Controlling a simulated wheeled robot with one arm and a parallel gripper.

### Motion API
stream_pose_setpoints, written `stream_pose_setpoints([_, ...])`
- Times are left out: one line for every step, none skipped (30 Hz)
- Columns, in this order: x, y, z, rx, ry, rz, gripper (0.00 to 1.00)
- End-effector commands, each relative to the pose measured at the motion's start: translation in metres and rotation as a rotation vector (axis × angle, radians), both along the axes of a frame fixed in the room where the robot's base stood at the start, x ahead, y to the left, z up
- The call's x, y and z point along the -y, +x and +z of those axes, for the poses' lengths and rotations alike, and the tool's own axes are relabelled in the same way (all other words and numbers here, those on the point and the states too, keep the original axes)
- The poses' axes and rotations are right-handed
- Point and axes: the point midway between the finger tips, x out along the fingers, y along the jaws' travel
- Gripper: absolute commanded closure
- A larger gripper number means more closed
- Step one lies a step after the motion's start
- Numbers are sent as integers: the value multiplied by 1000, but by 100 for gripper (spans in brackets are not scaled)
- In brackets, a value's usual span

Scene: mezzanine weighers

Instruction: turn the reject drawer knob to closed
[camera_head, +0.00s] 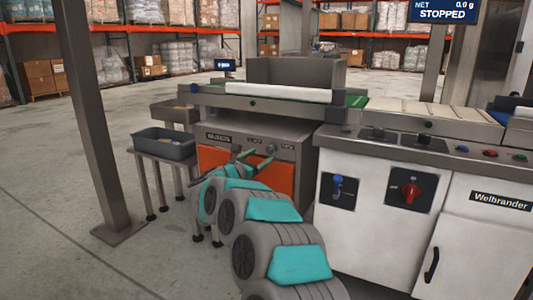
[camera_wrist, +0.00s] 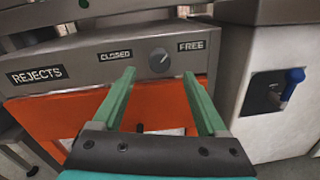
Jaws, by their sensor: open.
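The reject drawer knob (camera_wrist: 159,60) is a round dark grey dial on a grey panel in the wrist view. CLOSED is printed left of it and FREE right of it. Its pale pointer mark leans up and right, toward FREE. The orange reject drawer front (camera_wrist: 60,115) is below, by a REJECTS label; in the head view the orange front (camera_head: 274,176) is partly hidden by my arm. My gripper (camera_wrist: 160,73) is open and empty, its green fingers spread either side of the knob in the picture. In the head view my gripper (camera_head: 257,158) is just before the panel; contact is unclear.
Right of the drawer stands a white cabinet (camera_head: 385,237) with a blue switch (camera_head: 338,187) and a red rotary switch (camera_head: 409,193). Left are a small table with a grey bin (camera_head: 164,146) and a steel post (camera_head: 88,120). A conveyor (camera_head: 285,93) runs above. Floor at left is clear.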

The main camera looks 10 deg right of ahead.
Motion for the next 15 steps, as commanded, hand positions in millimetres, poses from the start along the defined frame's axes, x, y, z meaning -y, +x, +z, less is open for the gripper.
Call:
stream_pose_setpoints([7,6,-1,0,-1,-3,25])
stream_pose_setpoints([9,10,-1,-2,-2,-2,25])
stream_pose_setpoints([12,15,-2,-5,-3,-1,25])
stream_pose_setpoints([15,19,-2,-5,-3,-1,25])
stream_pose_setpoints([19,22,-2,-3,-3,-1,25])
stream_pose_setpoints([23,27,0,0,-3,-2,25])
stream_pose_setpoints([25,30,0,0,-3,-1,25])
stream_pose_setpoints([27,33,0,0,-2,0,25])
stream_pose_setpoints([29,37,0,-2,-3,2,25])
stream_pose_setpoints([30,39,-1,-3,-3,3,25])
stream_pose_setpoints([31,41,-1,-4,-3,3,25])
stream_pose_setpoints([32,42,-2,-5,-2,4,25])
stream_pose_setpoints([33,43,-2,-5,-3,5,25])
stream_pose_setpoints([34,44,-2,-5,-2,4,25])
stream_pose_setpoints([34,44,-2,-5,-3,5,25])
